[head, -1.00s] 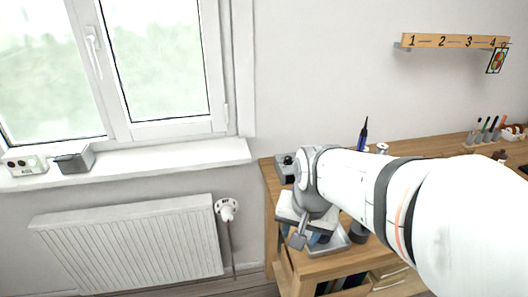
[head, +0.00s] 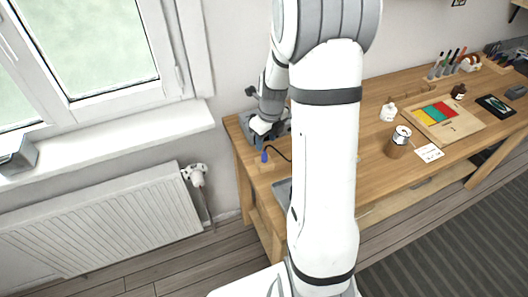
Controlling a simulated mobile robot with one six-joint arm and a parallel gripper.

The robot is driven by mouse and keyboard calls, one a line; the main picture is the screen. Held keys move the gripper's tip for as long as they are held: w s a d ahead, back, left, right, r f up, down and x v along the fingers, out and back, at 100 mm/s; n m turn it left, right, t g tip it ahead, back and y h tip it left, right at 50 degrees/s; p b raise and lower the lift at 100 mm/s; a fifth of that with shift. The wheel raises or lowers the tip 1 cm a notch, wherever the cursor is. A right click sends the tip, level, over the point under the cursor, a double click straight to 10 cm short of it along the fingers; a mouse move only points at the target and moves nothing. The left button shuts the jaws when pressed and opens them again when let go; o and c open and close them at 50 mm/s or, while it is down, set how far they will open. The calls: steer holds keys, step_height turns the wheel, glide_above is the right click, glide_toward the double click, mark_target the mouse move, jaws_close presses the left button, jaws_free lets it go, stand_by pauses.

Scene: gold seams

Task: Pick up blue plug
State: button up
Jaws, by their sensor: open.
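A small blue piece, which looks like the blue plug (head: 264,157), is on the left end of the wooden workbench, with a dark cable curving away to its right. My gripper (head: 262,128) is over that end of the bench, just behind and above the blue piece in the picture. It is open, and I see nothing held in it. Its fingers are small in view and partly hidden, so I cannot tell whether they touch anything. My own white arm covers the middle of the bench.
A grey tray (head: 282,192) lies at the bench's front left, partly behind my arm. To the right are a brown jar (head: 398,145), a white pot (head: 389,112) and a board with coloured pieces (head: 470,121). The window sill (head: 110,140) and radiator (head: 100,222) are left.

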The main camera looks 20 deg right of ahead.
mark_target(264, 154)
steer(key=f, duration=0.4)
steer(key=f+p, duration=0.1)
steer(key=f, duration=0.1)
steer(key=shift+s+a+f, duration=0.1)
steer(key=shift+a+f, duration=0.25)
steer(key=shift+c, duration=0.3)
jaws_close()
